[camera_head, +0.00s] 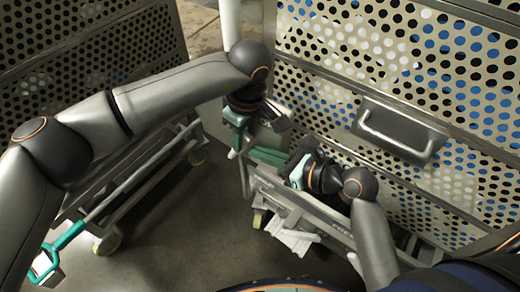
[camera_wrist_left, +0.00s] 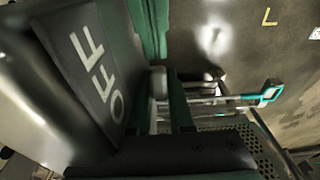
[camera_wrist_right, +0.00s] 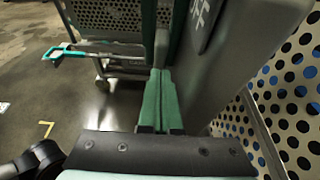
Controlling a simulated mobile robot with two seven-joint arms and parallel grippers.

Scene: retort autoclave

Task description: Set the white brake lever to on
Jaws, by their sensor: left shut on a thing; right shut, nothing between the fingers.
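The white brake lever shows as a pale rounded end (camera_wrist_left: 158,80) between the fingers of my left gripper (camera_wrist_left: 162,108). The right wrist view also shows the lever (camera_wrist_right: 162,46) between two green fingers. My left gripper (camera_head: 258,135) is shut on the lever, close to a dark plate marked OFF (camera_wrist_left: 88,70). My right gripper (camera_wrist_right: 158,100) is shut and empty, with its fingertips just beside the left fingers; I cannot tell whether they touch. In the head view my right gripper (camera_head: 270,156) lies just below the left one, and the lever is mostly hidden.
A large perforated metal basket wall with a handle (camera_head: 400,135) stands at the right. A second perforated basket (camera_head: 90,45) on a wheeled cart stands at the left, with a teal-ended bar (camera_head: 48,262). Open dark floor (camera_head: 180,225) lies between.

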